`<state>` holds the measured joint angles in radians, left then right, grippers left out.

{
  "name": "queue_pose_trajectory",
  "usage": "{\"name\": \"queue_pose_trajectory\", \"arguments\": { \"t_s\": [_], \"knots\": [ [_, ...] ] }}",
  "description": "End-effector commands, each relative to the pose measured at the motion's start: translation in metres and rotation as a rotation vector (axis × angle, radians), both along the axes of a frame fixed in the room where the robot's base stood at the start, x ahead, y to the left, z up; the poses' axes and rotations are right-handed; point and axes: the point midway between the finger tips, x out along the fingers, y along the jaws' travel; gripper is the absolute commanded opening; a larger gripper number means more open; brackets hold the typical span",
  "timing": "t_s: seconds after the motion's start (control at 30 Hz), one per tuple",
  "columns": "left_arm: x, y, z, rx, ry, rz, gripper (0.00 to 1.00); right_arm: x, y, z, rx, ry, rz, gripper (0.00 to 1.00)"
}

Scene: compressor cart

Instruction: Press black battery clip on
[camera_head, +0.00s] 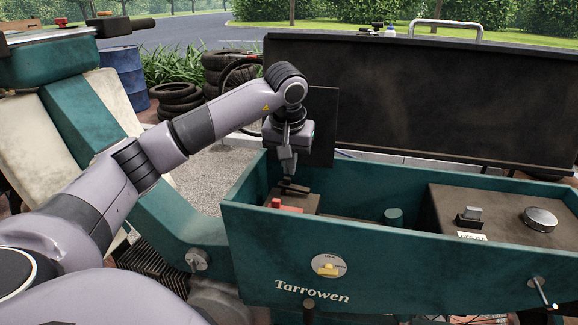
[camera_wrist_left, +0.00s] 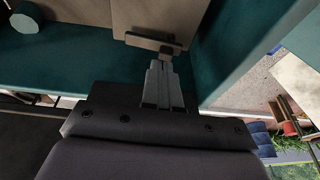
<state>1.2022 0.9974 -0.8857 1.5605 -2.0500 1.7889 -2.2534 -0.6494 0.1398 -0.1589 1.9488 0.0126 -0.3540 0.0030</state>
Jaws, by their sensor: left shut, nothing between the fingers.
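The black battery clip (camera_head: 294,188) sits at the top of the brown battery (camera_head: 308,203) in the left end of the teal cart box. My left gripper (camera_head: 287,176) points down at it, shut and empty, with its fingertips at or just above the clip. In the left wrist view the shut fingers (camera_wrist_left: 158,64) end right beside the dark clip (camera_wrist_left: 150,42), over the tan battery face (camera_wrist_left: 160,15). I cannot tell whether they touch. A red piece (camera_head: 286,205) lies on the battery in front of the clip. My right gripper is not in view.
The teal box wall (camera_head: 400,250) with a yellow switch (camera_head: 328,269) stands in front. A dark panel (camera_head: 420,95) rises behind. To the right are a teal cylinder (camera_head: 393,216) and a brown housing (camera_head: 500,211) with a black switch and round cap (camera_head: 540,219).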

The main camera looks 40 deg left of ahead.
Motion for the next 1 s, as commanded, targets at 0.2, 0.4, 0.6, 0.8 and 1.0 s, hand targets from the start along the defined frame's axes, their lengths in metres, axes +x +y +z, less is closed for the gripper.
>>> {"name": "queue_pose_trajectory", "arguments": {
  "t_s": [0.2,0.4,0.6,0.8,1.0],
  "knots": [
    [-0.001,0.001,-0.010,0.000,-0.001,0.001,0.00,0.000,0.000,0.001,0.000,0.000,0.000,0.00],
    [-0.001,0.001,-0.010,0.000,-0.001,0.001,0.00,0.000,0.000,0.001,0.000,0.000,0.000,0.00],
    [-0.002,0.003,-0.016,-0.025,-0.013,0.002,0.00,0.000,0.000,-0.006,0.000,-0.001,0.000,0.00],
    [-0.004,0.008,-0.025,-0.122,-0.067,0.002,0.00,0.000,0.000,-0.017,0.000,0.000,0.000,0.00],
    [-0.006,0.009,-0.029,-0.123,-0.060,0.001,0.00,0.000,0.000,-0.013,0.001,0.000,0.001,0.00]
  ]
}}
